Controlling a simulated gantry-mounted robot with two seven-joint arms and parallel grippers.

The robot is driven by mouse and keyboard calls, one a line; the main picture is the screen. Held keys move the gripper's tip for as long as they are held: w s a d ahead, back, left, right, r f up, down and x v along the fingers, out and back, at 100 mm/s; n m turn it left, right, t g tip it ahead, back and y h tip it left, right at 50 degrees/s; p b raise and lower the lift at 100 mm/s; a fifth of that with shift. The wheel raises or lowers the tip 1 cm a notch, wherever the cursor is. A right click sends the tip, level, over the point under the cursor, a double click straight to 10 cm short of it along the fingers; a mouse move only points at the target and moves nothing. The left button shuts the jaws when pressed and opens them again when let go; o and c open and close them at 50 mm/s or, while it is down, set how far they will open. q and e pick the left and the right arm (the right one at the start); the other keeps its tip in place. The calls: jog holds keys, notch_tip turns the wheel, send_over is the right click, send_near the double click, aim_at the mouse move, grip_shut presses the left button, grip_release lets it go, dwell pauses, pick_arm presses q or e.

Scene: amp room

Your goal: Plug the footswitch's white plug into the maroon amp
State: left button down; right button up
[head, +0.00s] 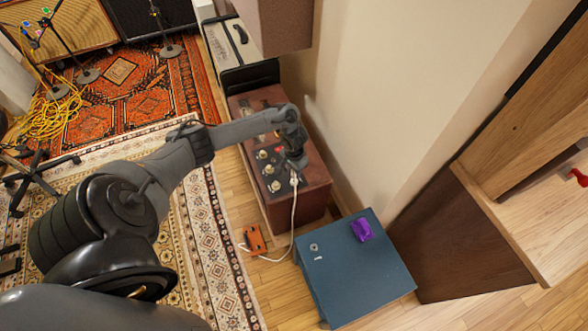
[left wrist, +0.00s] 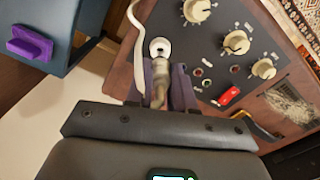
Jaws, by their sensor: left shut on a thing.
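The maroon amp (head: 315,197) stands on the floor against the wall, its dark knob panel (head: 268,168) facing up. My left gripper (head: 296,166) is over the near right end of that panel, shut on the white plug (head: 294,181). In the left wrist view the two fingers (left wrist: 171,88) close around the plug's body beside the panel's jacks and knobs. Whether the plug's tip is in a jack is hidden. The white cable (head: 292,222) hangs from the plug down to the orange footswitch (head: 255,239) on the floor. My right gripper is not in view.
A blue cabinet (head: 355,275) with a purple object (head: 362,229) on top stands close to the amp's near end. A red switch (left wrist: 229,96) and several cream knobs sit on the panel. The wall (head: 400,90) is close on the right.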

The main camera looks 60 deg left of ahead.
pick_arm(q)
jog(key=shift+p, duration=0.5)
dwell(0.6)
jog(key=shift+f, duration=0.15)
dwell(0.7)
jog(key=shift+f, duration=0.55)
jog(key=shift+f+b, duration=0.5)
jog(key=shift+f, duration=0.15)
dwell(0.4)
jog(key=shift+f, duration=0.45)
dwell(0.4)
jog(key=c, duration=0.9)
grip_release()
